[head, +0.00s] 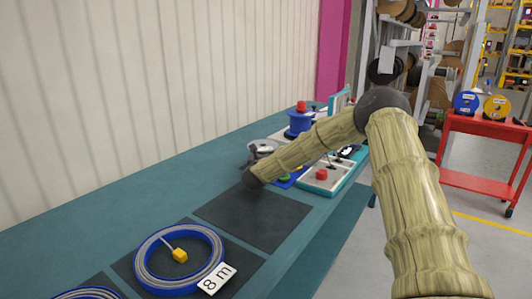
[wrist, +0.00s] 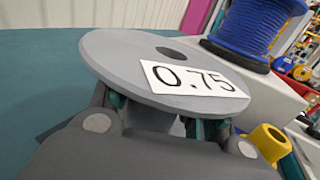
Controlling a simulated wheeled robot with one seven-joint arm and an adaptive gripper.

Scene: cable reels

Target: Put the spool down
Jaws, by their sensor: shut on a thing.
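The spool (wrist: 120,62) is grey, with a flat round flange, a dark centre hole and a white label reading 0.75. My gripper (wrist: 165,122) is shut on it from below the flange in the wrist view, and the flange looks tilted there. In the head view the spool (head: 262,145) shows small beyond the end of my arm, over the far part of the teal bench (head: 215,160). My forearm hides part of that area. I cannot tell whether the spool touches anything beneath it.
An empty dark mat (head: 255,218) lies on the bench. Nearer is a blue-rimmed coil (head: 150,262) with an "8 m" tag. A red cart (head: 475,130) is right.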

